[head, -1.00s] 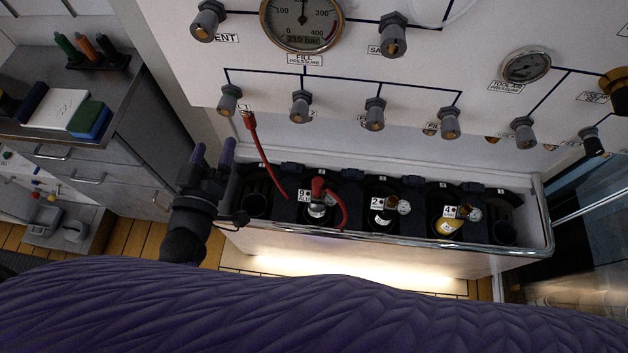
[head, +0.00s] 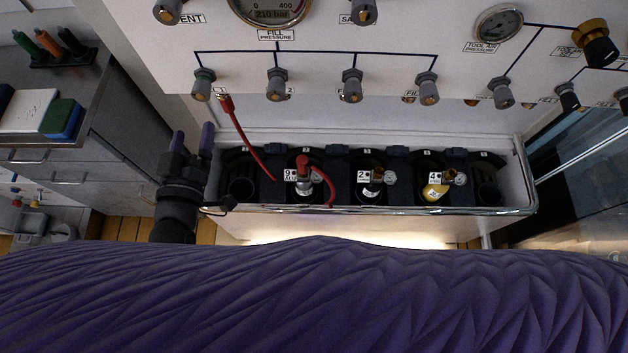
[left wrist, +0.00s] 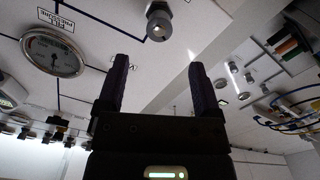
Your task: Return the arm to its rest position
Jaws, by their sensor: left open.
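My left gripper (head: 192,140) is at the left end of the cylinder rack in the head view, its two purple-tipped fingers pointing up and apart. In the left wrist view the same gripper (left wrist: 156,88) is open with nothing between its fingers. It stands clear of the panel and the rack's cylinders as far as I can see. A large purple quilted surface fills the bottom of the head view and hides what lies below. My right gripper is not in view.
The fill panel (head: 330,60) has a row of knobs and gauges. A red hose (head: 245,140) runs from it towards the rack (head: 360,210), which holds cylinders marked 9, 2 and 4.

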